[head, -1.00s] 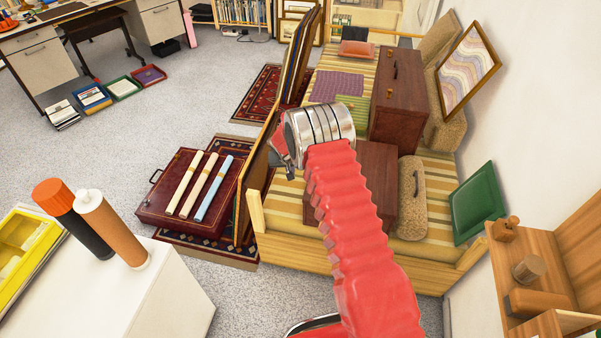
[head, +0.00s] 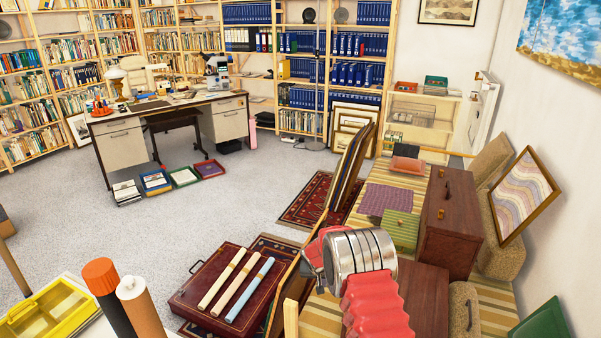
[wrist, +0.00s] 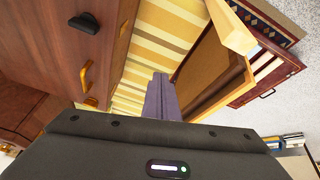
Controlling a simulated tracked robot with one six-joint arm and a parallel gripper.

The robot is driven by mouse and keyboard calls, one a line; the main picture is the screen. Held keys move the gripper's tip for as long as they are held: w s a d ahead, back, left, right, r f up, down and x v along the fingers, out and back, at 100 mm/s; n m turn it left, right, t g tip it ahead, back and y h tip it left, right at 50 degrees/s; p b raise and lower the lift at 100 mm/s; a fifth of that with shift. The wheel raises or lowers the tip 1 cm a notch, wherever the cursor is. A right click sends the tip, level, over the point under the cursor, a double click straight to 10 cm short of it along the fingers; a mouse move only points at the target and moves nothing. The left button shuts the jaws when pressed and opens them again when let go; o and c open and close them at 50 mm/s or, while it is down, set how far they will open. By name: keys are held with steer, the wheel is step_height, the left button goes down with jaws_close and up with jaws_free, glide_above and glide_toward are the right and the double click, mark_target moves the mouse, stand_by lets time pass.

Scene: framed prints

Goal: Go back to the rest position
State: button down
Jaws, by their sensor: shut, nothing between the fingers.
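My gripper shows in the wrist view (wrist: 160,97) as two grey-purple fingers pressed together, with nothing between them. They point toward the striped daybed (wrist: 178,30). In the head view my red arm with its silver wrist reaches over the near part of the daybed (head: 496,292), and the gripper is mostly hidden behind that wrist. It is near the leaning framed prints (head: 349,170), apparently above the daybed.
A dark brown chest (head: 452,215) stands on the daybed, right of my wrist. A dark red case (head: 196,290) with rolled prints lies to the left. A framed wavy picture (head: 523,195) leans at the right wall. Open carpet (head: 235,205) lies beyond the case.

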steer(key=s+d+n+g, duration=0.2)
steer(key=s+g, duration=0.1)
steer(key=s, duration=0.7)
steer(key=s+d+r+t+y, duration=0.1)
steer(key=s+r+t, duration=0.1)
steer(key=s+r, duration=1.7)
steer(key=s+d+r+t, duration=0.1)
steer(key=s+r+t, duration=0.1)
steer(key=s+r, duration=1.7)
step_height(320, 180, up, 3)
steer(key=shift+d+f+y, duration=0.1)
steer(key=shift+d+y, duration=0.2)
steer(key=shift+y, duration=0.1)
